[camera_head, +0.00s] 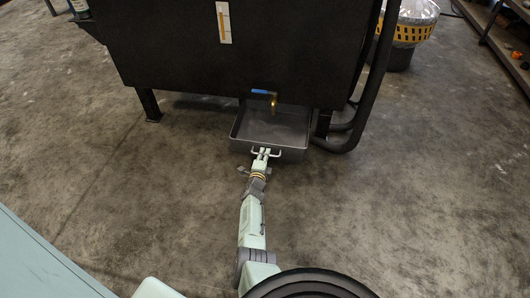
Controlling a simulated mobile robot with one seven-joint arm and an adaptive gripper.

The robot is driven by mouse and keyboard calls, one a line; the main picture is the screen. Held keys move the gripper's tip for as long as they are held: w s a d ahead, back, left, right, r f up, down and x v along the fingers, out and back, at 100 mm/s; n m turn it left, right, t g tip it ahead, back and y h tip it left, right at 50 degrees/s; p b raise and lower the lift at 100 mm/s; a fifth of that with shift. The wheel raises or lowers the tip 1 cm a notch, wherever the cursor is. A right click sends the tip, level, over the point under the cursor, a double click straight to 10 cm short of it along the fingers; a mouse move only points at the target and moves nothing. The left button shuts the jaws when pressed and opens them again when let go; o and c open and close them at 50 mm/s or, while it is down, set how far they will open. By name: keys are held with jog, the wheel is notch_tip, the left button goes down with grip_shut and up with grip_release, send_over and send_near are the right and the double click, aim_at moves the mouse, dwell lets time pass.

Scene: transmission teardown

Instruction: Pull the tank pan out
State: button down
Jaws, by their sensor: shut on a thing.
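The tank pan (269,138) is a shallow grey rectangular tray on the floor at the front of a large black tank (245,65). Its back part lies under the tank and its front part sticks out. My arm reaches forward from the bottom of the picture to the pan's front side. My gripper (264,153) is shut on the pan's light handle at the middle of the front wall. The fingertips are small in this view. The pan's inside looks empty.
A brass tap with a blue lever (261,92) hangs over the pan. A tank leg (148,104) stands left, and black hoses (352,125) curve down close to the pan's right. A teal surface (40,262) fills the lower left. The floor in front is clear.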

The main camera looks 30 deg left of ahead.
dwell(0.3)
jog(key=c, duration=2)
grip_release()
jog(key=shift+o, duration=0.2)
